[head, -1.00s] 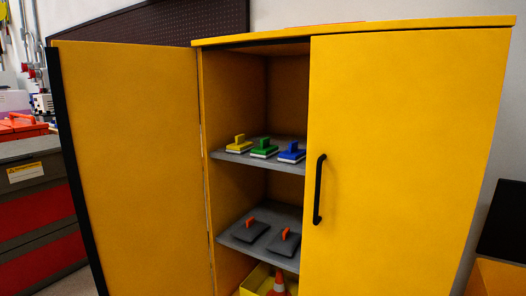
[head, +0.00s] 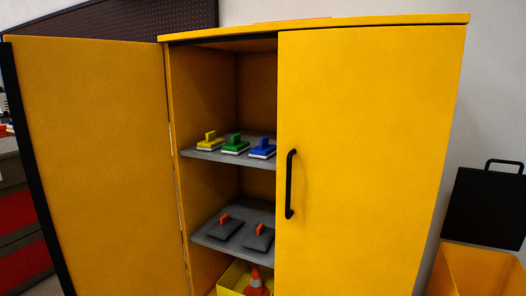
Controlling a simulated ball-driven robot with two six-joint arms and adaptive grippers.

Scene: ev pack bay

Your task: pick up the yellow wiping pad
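The yellow wiping pad (head: 209,143) has a yellow handle and a pale underside. It sits on the upper grey shelf (head: 190,153) inside the yellow cabinet (head: 365,150), at the left end of a row. A green pad (head: 235,146) and a blue pad (head: 262,150) stand beside it to the right. The left door (head: 95,150) is swung open and the right door is shut. Neither of my grippers is in view.
The lower shelf (head: 204,238) holds two dark pads with orange handles (head: 259,238). The right door has a black handle (head: 290,184). An orange bin (head: 470,272) with a black lid (head: 484,208) stands at the right.

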